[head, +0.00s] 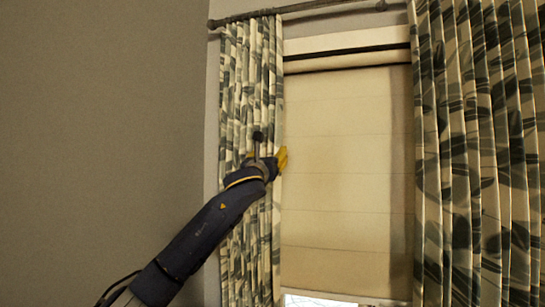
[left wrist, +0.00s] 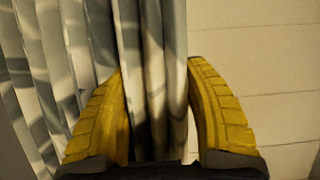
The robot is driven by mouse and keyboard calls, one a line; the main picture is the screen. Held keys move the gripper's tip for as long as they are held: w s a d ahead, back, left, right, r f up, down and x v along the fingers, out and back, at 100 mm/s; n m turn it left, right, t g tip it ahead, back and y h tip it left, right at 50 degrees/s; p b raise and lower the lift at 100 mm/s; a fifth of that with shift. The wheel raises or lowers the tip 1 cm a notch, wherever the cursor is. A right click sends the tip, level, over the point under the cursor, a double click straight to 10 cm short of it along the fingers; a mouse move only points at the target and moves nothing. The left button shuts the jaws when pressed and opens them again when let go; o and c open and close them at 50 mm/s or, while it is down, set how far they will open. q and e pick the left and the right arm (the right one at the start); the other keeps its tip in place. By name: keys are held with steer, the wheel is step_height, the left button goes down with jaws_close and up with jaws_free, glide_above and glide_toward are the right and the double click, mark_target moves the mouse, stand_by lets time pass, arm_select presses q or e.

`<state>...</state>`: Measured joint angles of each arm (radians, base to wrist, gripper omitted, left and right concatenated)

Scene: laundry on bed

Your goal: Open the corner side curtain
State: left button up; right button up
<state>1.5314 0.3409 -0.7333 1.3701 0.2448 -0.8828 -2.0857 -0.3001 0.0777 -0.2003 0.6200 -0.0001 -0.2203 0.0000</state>
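The corner side curtain (head: 237,120) is a leaf-patterned cloth in narrow folds at the left of the window, beside the wall corner. My left gripper (head: 283,158) is at its window-side edge, about mid-height. In the left wrist view, the yellow fingers of the left gripper (left wrist: 157,75) stand apart, one on each side of a few folds of the curtain (left wrist: 160,40). The fingers are wide apart and do not look closed on the cloth; the right finger lies along the edge fold. My right gripper is out of view.
A second patterned curtain (head: 480,150) hangs at the right. A cream blind (head: 345,170) covers most of the window between them. The curtain rod (head: 265,14) runs along the top. A plain wall (head: 100,110) fills the left side.

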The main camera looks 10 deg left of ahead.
arm_select(q)
steer(key=shift+o, duration=1.3)
steer(key=shift+f, duration=0.1)
steer(key=v, duration=1.2)
steer(key=shift+f, duration=0.1)
